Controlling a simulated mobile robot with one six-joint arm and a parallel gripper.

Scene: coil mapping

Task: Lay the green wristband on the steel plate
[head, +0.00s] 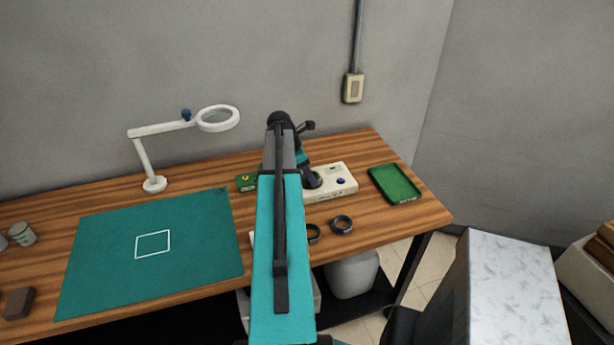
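I cannot make out a green wristband for certain. A dark blue ring-shaped band (342,225) lies near the bench's front edge, and a black band (314,236) lies just left of it, partly hidden by my arm. No steel plate shows clearly; a thin pale edge (252,240) shows beside my arm, and the rest of it is hidden. My gripper (313,180) is at the left part of a white device (338,182) with a blue knob. Its fingertips are too small and covered to tell whether they are open or hold something.
A teal mat (200,272) with a white square covers the bench's left part. A magnifier lamp (154,184) stands behind it. A green box (246,183) is left of my arm, and a green tray (395,184) lies at the right. A brown block (18,304) sits front left.

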